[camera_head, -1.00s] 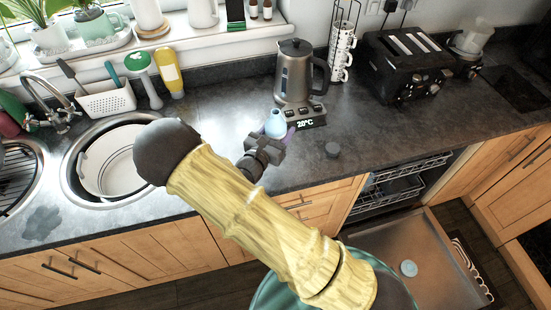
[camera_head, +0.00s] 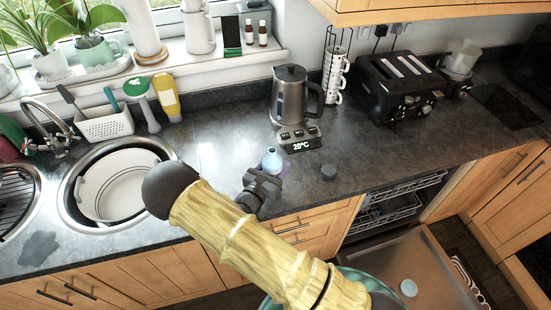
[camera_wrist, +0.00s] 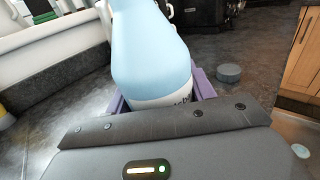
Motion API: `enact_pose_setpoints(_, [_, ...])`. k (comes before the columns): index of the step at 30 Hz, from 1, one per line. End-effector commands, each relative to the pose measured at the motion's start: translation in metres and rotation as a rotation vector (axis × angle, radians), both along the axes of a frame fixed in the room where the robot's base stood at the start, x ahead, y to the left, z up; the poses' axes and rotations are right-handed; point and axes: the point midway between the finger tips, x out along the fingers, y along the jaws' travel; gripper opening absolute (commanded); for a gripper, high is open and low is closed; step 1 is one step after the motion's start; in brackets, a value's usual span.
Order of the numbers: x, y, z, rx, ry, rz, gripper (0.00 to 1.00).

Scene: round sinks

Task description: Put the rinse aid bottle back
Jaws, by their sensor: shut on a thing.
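The rinse aid bottle (camera_head: 272,160) is pale blue with a narrow neck, and it stands out against the dark worktop in front of the kettle. It fills the top middle of the wrist view (camera_wrist: 150,55), looking upright or slightly tilted, with part of a white label showing. My gripper (camera_head: 270,175) is shut on the bottle, with purple finger pads on both sides of its lower part. The bottle's base is hidden, so I cannot tell whether it touches the worktop.
A steel kettle (camera_head: 295,92) stands behind the bottle, and a dark round cap (camera_head: 328,171) lies to its right. The sink bowl (camera_head: 118,180) is to the left. A black toaster (camera_head: 398,88) stands at the back right. The dishwasher door (camera_head: 450,275) is open below.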

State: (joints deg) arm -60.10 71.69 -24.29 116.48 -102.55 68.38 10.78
Motion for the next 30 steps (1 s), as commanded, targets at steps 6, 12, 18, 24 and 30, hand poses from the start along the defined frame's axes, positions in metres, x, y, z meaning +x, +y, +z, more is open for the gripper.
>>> enact_pose_setpoints(6, [0.000,0.000,-0.003,0.000,-0.001,-0.001,0.24])
enact_pose_setpoints(12, [0.000,0.000,-0.004,0.000,-0.001,-0.001,0.24])
enact_pose_setpoints(18, [0.000,-0.001,-0.018,-0.001,0.000,-0.002,0.24])
enact_pose_setpoints(24, [0.000,0.000,-0.038,-0.001,0.000,-0.001,0.24])
enact_pose_setpoints(30, [0.000,0.000,-0.045,0.000,-0.001,-0.001,0.24])
